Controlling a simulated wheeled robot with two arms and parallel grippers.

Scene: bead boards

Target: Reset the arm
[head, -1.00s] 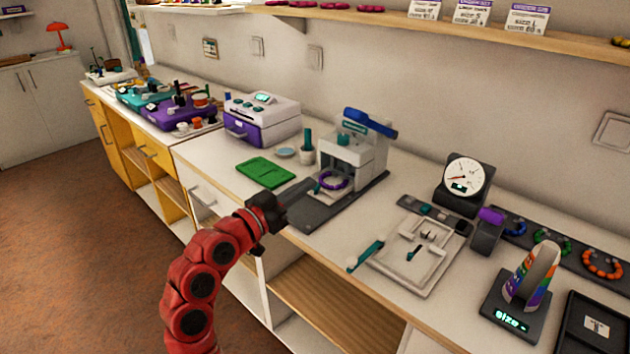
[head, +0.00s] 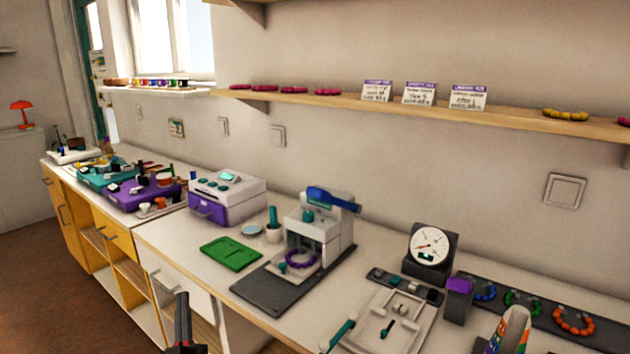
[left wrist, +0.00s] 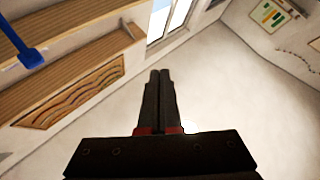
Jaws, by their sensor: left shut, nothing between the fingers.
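My left gripper (head: 183,325) shows at the bottom edge of the head view, in front of the counter's drawers and clear of everything on top. In the left wrist view its two dark fingers (left wrist: 159,90) are together with nothing between them, pointing up towards the wall and ceiling. My right gripper is not in view.
The white counter (head: 180,240) holds a green mat (head: 230,254), a purple-and-white machine (head: 228,197), a press (head: 322,228) with a purple bead ring, a dial gauge (head: 430,245) and a white tray (head: 390,325). A wooden shelf (head: 340,103) runs along the wall above.

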